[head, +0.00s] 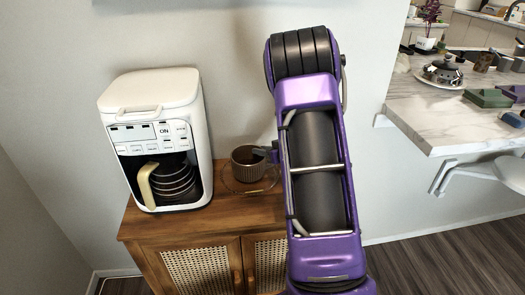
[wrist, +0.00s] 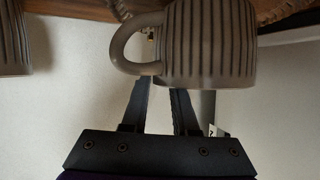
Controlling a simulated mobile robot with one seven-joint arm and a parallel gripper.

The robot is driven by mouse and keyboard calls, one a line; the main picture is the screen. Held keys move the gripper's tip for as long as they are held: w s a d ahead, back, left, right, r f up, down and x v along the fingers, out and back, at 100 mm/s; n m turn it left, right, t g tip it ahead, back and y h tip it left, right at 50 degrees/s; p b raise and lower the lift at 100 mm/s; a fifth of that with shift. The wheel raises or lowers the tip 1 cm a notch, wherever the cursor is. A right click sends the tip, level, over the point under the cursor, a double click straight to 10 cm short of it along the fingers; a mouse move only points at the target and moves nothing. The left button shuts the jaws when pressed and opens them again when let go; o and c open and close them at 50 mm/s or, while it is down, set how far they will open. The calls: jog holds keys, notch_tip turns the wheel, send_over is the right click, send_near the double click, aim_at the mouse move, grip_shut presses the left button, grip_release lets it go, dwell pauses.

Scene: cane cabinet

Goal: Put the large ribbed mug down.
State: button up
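A large brown-grey ribbed mug (wrist: 207,45) fills the top middle of the wrist view, its handle to the left. My gripper (wrist: 165,95) reaches up to it with its two dark fingers close together. They appear shut on the mug, though their tips are hidden behind it. Part of a second brown mug (wrist: 14,40) shows at the left edge. In the head view one ribbed mug (head: 247,165) is at the wire-rimmed tray (head: 233,189) on the cabinet (head: 215,222), with a dark tip at its right. I cannot tell which mug this is.
A white coffee maker (head: 152,92) with a glass pot stands left of the tray. My purple arm hides the cabinet's right part. A marble counter (head: 440,112) with dishes is at the right.

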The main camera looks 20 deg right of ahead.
jog(key=shift+o, duration=1)
jog(key=shift+r, duration=0.2)
jog(key=p+v, duration=0.1)
jog(key=v, duration=1.1)
jog(key=shift+f+p, duration=0.15)
jog(key=shift+p, duration=0.2)
